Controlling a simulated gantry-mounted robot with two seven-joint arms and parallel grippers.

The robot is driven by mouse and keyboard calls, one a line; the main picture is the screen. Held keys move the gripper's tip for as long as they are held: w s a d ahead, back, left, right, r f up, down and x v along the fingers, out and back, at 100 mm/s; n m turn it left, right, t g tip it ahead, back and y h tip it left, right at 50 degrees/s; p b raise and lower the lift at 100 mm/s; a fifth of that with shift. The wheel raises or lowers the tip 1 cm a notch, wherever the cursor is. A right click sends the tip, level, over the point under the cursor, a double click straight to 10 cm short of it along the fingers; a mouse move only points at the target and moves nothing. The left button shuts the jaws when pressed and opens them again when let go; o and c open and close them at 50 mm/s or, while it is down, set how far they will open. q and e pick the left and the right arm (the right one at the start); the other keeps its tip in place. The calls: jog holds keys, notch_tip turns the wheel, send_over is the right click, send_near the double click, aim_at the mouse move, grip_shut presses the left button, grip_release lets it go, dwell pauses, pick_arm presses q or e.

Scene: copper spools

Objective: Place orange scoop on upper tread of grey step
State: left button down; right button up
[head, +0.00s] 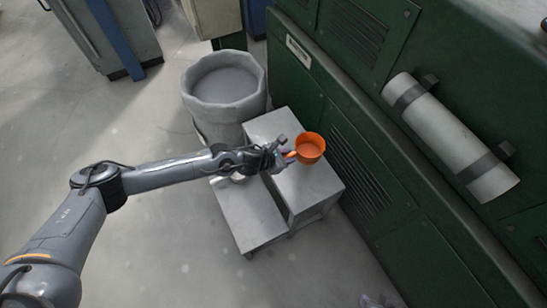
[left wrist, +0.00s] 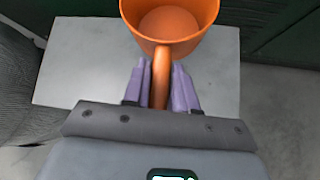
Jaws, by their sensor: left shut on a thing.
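The orange scoop (head: 310,148) is a round cup with a short handle. My left gripper (head: 285,157) is shut on its handle, and the scoop is over the upper tread of the grey step (head: 312,187). In the left wrist view the purple fingers (left wrist: 161,88) close on both sides of the handle below the scoop's cup (left wrist: 170,22). The upper tread (left wrist: 75,60) lies beneath it. I cannot tell whether the scoop touches the tread. The lower tread (head: 248,215) is to the left and empty where visible. My right gripper is not in view.
A large grey bin (head: 224,90) stands just behind the step. A green cabinet (head: 350,160) with vents runs along the step's right side, with a grey cylinder (head: 450,137) strapped to it. The floor (head: 150,240) to the left and front is clear.

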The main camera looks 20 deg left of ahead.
pick_arm(q)
jog(key=w+a+f+b, duration=0.1)
jog(key=a, duration=0.1)
jog(key=a+f+b, duration=0.1)
jog(key=a+f, duration=0.1)
jog(key=a, duration=0.1)
jog(key=w+a+f+b, duration=0.1)
jog(key=a, duration=0.1)
jog(key=shift+w+a+f, duration=0.2)
jog(key=shift+w+f, duration=0.1)
jog(key=shift+w, duration=0.05)
jog(key=shift+f+b, duration=1.05)
jog(key=shift+f, duration=0.95)
jog(key=c, duration=0.9)
grip_release()
jog(key=shift+f, duration=0.15)
